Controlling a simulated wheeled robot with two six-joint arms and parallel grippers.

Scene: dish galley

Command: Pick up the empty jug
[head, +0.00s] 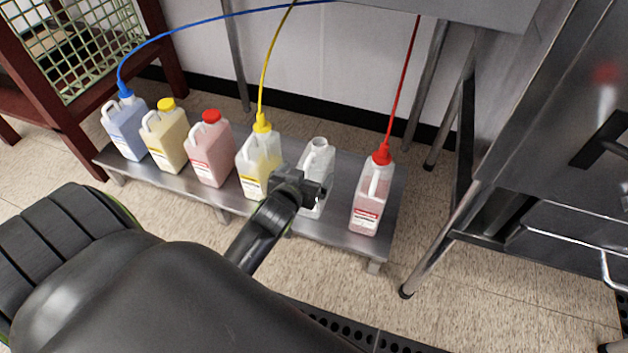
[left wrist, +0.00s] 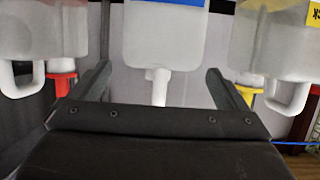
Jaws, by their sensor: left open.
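The empty jug (head: 319,160) is translucent white with no cap and a bare open neck. It stands upright on the low metal shelf, between a yellow-capped jug and a red-capped one. My left gripper (head: 312,190) is open in front of it and hides part of its lower body. The left wrist view looks upside down. There the empty jug (left wrist: 165,40), with a blue label and its handle downward, appears centred between the spread fingers (left wrist: 163,82). I cannot tell whether they touch it. My right gripper is not in view.
The yellow-capped jug (head: 252,153) with a yellow tube stands close left; the red-capped jug (head: 369,199) with a red tube stands right. More jugs line the shelf (head: 335,232) leftward. A steel machine (head: 560,150) stands at right. The tiled floor (head: 330,285) before the shelf is partly clear.

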